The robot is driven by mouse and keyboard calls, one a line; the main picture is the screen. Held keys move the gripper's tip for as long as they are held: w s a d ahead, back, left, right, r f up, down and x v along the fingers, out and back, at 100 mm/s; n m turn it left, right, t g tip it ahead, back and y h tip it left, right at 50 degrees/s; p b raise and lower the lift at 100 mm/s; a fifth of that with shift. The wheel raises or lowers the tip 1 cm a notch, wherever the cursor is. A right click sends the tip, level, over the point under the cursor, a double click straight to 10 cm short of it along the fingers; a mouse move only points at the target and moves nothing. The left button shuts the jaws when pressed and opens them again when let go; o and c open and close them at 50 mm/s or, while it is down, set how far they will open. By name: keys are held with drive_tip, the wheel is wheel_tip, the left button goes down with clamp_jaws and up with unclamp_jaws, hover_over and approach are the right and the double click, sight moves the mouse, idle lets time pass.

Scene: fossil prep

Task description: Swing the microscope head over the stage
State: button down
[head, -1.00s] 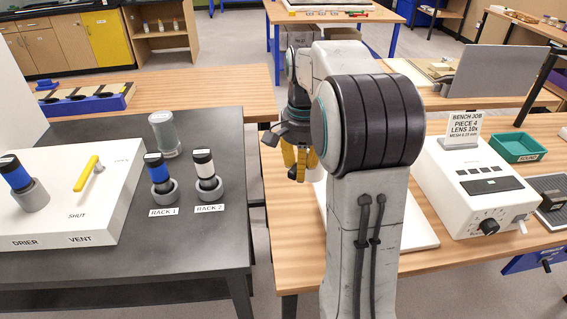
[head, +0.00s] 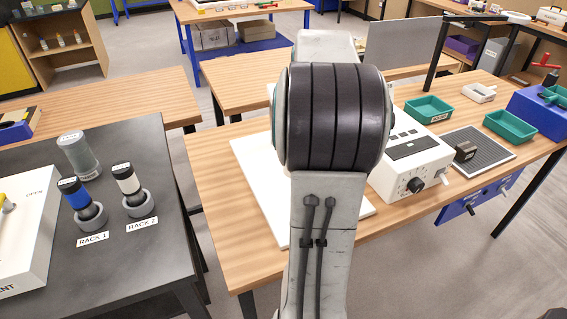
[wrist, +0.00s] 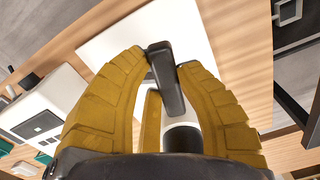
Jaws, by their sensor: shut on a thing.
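In the wrist view my gripper (wrist: 165,65) has its yellow fingers closed on a dark bar-shaped handle (wrist: 170,85). A white cylinder (wrist: 183,137) shows below the handle, between the fingers, and is partly hidden by them. It looks like part of the microscope head, but I cannot tell its full shape. A flat white board (wrist: 195,25) lies beyond the fingertips on the wooden bench; it also shows in the head view (head: 255,165). In the head view my arm hides the gripper, the handle and most of the microscope. I cannot make out the stage.
A white control box (head: 405,165) with a dark knob stands right of my arm. Green trays (head: 428,108) and a dark mesh mat (head: 480,150) lie farther right.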

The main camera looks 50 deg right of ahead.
drive_tip(key=s+d+n+p, duration=0.1)
drive_tip(key=s+d+n, duration=0.1)
drive_tip(key=d, duration=0.4)
drive_tip(key=shift+s+d+n+p, duration=0.3)
drive_tip(key=shift+s+p, duration=0.1)
drive_tip(key=shift+s, duration=0.35)
drive_tip(key=shift+d+f, duration=0.1)
drive_tip(key=c, duration=1.3)
unclamp_jaws()
drive_tip(key=o, duration=0.4)
drive_tip(key=shift+s+d, duration=0.1)
drive_tip(key=shift+d, duration=0.1)
drive_tip(key=shift+c, duration=0.2)
drive_tip(key=shift+o, duration=0.5)
wheel_tip(320, 180, up, 12)
